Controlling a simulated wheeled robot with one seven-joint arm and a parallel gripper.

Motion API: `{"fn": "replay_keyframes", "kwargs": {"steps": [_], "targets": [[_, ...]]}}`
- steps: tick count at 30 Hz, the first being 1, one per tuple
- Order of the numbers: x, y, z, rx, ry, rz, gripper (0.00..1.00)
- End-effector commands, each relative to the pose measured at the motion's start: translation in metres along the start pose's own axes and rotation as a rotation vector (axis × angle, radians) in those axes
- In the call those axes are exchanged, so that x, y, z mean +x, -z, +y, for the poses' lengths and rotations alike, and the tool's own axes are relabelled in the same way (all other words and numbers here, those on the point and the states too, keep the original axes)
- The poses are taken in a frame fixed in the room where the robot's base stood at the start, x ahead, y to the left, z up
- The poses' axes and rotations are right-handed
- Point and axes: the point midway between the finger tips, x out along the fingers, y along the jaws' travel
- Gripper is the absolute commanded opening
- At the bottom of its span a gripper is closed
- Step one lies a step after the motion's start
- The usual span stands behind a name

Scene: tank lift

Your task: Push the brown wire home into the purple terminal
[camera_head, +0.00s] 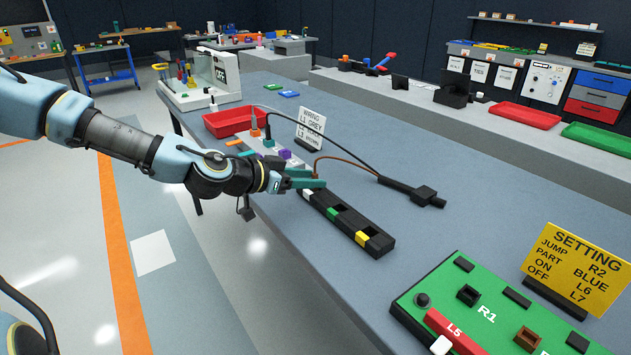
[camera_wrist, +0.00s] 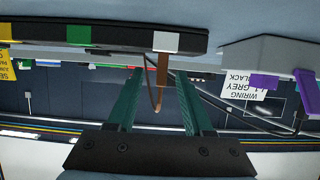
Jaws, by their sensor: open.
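The brown wire (camera_head: 340,160) arcs above the bench from beside my gripper to a black cable piece. In the wrist view the brown wire (camera_wrist: 161,72) shows between my fingers, with a visible gap on either side. My gripper (camera_head: 320,178) has teal fingers and is open; it also shows in the wrist view (camera_wrist: 159,70). The purple terminal (camera_head: 285,154) is on the pale terminal block, beyond my gripper. Purple parts also show at the right of the wrist view (camera_wrist: 264,82). My gripper hides the wire's near end in the head view.
A black strip (camera_head: 345,222) with white, green and yellow marks lies just below my gripper. A black connector (camera_head: 424,196) with its cable lies to the right. A wiring card (camera_head: 311,128) and red tray (camera_head: 232,121) stand behind.

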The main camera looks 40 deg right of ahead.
Motion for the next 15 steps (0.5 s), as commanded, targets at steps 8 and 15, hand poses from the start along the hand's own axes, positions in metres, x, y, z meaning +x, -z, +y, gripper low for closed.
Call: {"fn": "replay_keyframes", "kwargs": {"steps": [8, 15], "targets": [[0.025, 0.002, -0.001, -0.005, -0.001, 0.0, 0.51], [0.052, -0.001, -0.002, -0.002, 0.0, 0.0, 0.51]]}}
